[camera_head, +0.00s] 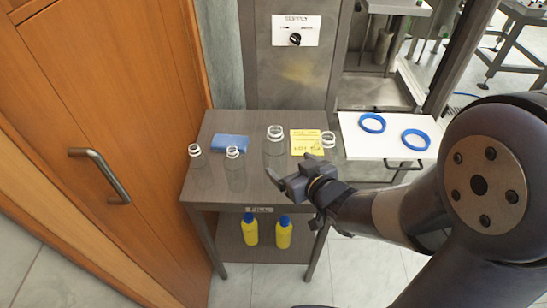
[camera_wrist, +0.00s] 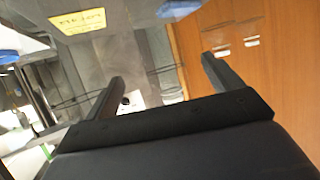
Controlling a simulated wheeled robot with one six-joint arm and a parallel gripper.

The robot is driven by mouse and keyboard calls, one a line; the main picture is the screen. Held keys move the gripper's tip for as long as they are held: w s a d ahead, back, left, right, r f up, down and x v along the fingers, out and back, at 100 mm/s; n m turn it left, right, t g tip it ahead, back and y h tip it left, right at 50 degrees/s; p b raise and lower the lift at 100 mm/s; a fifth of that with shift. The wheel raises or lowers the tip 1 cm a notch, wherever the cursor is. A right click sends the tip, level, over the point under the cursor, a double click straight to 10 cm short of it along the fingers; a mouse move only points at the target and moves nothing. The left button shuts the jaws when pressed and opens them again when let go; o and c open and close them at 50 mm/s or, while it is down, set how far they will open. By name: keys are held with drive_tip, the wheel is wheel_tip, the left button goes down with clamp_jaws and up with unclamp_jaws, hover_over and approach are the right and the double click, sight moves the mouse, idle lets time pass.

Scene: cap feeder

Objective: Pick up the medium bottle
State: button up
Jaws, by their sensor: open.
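Clear glass bottles with open necks stand upright on the grey metal table (camera_head: 215,187). One bottle (camera_head: 196,158) is at the left, one of middling height (camera_head: 235,172) stands right of it, and the tallest (camera_head: 275,150) is near the table's middle. Another clear bottle (camera_head: 328,148) stands at the right, partly hidden by my arm. My gripper (camera_head: 286,174) is open and empty, in front of and slightly right of the tallest bottle. In the wrist view nothing is between my gripper's fingers (camera_wrist: 163,72). Two faint clear shapes there (camera_wrist: 218,40) look like bottles.
A blue cloth or block (camera_head: 231,142) and a yellow note (camera_head: 306,142) lie on the table. Two blue rings (camera_head: 372,123) rest on a white board (camera_head: 352,140) at right. Yellow bottles (camera_head: 251,230) stand on the lower shelf. A wooden door (camera_head: 85,90) borders the left.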

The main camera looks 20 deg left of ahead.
sight(275, 154)
drive_tip(key=shift+x, duration=4.6)
drive_tip(key=shift+s, duration=0.1)
drive_tip(key=shift+c, duration=0.6)
drive_tip(key=c, duration=0.9)
drive_tip(key=shift+c, duration=0.2)
